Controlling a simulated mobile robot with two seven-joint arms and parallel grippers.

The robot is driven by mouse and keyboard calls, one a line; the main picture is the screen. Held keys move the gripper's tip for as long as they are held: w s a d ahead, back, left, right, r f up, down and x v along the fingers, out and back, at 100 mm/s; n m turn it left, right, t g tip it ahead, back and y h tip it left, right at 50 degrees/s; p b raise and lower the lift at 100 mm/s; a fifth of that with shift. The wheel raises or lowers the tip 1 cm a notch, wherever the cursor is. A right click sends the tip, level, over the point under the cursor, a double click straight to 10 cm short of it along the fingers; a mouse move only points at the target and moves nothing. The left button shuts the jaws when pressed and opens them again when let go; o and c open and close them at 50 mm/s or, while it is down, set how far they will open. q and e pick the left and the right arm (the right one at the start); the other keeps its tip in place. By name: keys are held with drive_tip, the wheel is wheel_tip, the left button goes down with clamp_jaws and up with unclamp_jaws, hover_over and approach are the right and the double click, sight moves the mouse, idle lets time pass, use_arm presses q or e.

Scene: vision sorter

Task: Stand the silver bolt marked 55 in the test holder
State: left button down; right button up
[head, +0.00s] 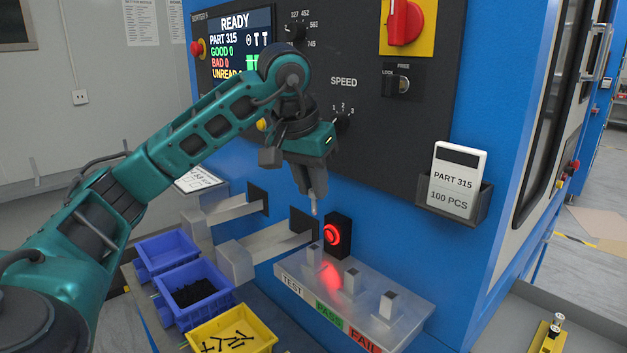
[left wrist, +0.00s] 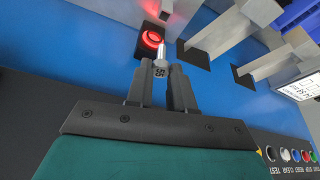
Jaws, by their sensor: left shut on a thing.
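My left gripper (head: 312,188) is shut on a silver bolt (head: 314,208), whose shank tip points down in the head view. In the left wrist view the bolt (left wrist: 161,58) sits between the fingertips (left wrist: 160,80), and its head reads 55. The test holder (head: 314,255) is the small pale post at the TEST end of a grey block (head: 400,318) labelled TEST, PASS and FAIL. The bolt is above the test holder and apart from it. My right gripper is not in view.
A black sensor with a lit red ring (head: 333,233) stands behind the block. Grey chutes (head: 278,246) jut out to its left. Blue bins (head: 168,249) and a yellow bin (head: 232,330) of dark screws sit lower left. A yellow rack (head: 548,340) stands at lower right.

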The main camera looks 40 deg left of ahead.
sight(313, 210)
use_arm(q)
drive_tip(key=shift+f+b, duration=2.45)
drive_tip(key=shift+b, duration=0.05)
drive_tip(key=shift+f, duration=0.45)
drive_tip(key=shift+f+p, duration=0.1)
drive_tip(key=shift+p, duration=0.2)
drive_tip(key=shift+f+b, duration=1.05)
drive_tip(key=shift+f, duration=0.65)
drive_tip(key=c, duration=0.5)
unclamp_jaws()
